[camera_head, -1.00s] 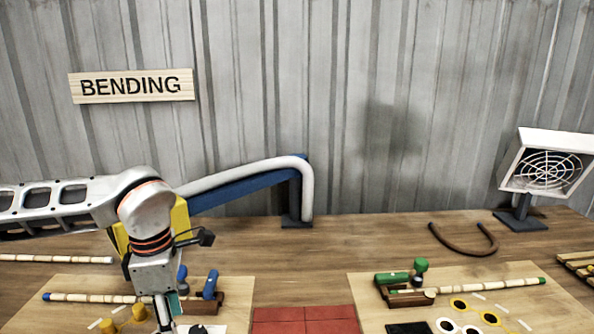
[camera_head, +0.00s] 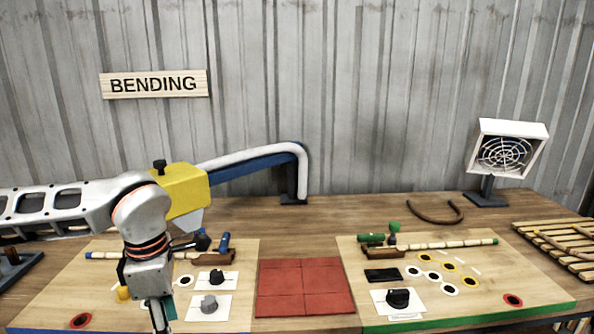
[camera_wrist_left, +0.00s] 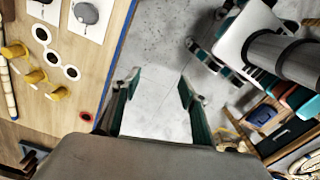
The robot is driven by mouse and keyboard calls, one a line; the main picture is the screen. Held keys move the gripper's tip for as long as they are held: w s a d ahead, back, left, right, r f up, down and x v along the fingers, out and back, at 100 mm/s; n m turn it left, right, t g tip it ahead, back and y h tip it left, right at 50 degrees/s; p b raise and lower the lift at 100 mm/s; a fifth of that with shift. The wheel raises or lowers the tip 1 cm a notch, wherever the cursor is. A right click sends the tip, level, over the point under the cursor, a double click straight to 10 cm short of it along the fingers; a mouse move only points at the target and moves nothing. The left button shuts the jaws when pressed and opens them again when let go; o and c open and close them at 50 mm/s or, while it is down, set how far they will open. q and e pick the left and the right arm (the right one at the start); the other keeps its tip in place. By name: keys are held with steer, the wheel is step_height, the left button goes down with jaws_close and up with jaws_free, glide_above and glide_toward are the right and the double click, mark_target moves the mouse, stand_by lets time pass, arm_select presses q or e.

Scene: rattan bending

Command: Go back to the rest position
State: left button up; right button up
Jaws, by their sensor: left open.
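My left arm comes in from the left in the head view and hangs down over the left board (camera_head: 235,311). My left gripper is cut off at the bottom edge there. In the left wrist view my left gripper (camera_wrist_left: 158,92) is open and empty, its fingers wide apart with grey floor between them. The left board also shows in the wrist view (camera_wrist_left: 100,62), to the left of the fingers, and its blue edge is close to the left finger. My right gripper is not in view.
The right board (camera_head: 345,285) holds a rattan pole (camera_head: 450,245) and a black knob (camera_head: 398,298). Red tiles (camera_head: 305,286) lie between the boards. A fan heater (camera_head: 505,153), a bent rattan piece (camera_head: 436,214) and a wooden rack (camera_head: 560,245) stand or lie at right.

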arm_select(q)
steer(key=s+d+f+g+h, duration=0.25)
steer(key=s+d+h, duration=0.35)
steer(key=d, duration=0.6)
steer(key=s+d+f+g+h, duration=0.1)
steer(key=s+d+g+h, duration=0.2)
steer(key=s+d, duration=0.65)
steer(key=w+d+r+n+t+h, duration=0.3)
steer(key=w+d+r+n+h, duration=0.1)
steer(key=d+r+n+h, duration=0.7)
steer(key=w+a+f+n+t+y, duration=0.4)
steer(key=w+a+f+n+t, duration=0.25)
steer(key=n+t, duration=0.4)
steer(key=w+a+f+n+t+y, duration=0.3)
steer(key=w+a+f+n+t, duration=0.35)
steer(key=n, duration=0.65)
steer(key=s+a+f+n+g+y, duration=0.1)
steer(key=s+a+f+n+y, duration=0.2)
steer(key=f, duration=0.6)
steer(key=s+a+f+n+g+y, duration=0.1)
steer(key=s+a+f+n+y, duration=0.2)
steer(key=s+a+f, duration=0.4)
steer(key=s+a+f+n+g+y, duration=0.1)
steer(key=s+a+f+n+y, duration=0.3)
steer(key=f, duration=0.8)
steer(key=shift+s+a+f+n+g, duration=0.2)
steer(key=shift+s+a+n+g, duration=0.15)
steer(key=shift+s+a+n, duration=0.5)
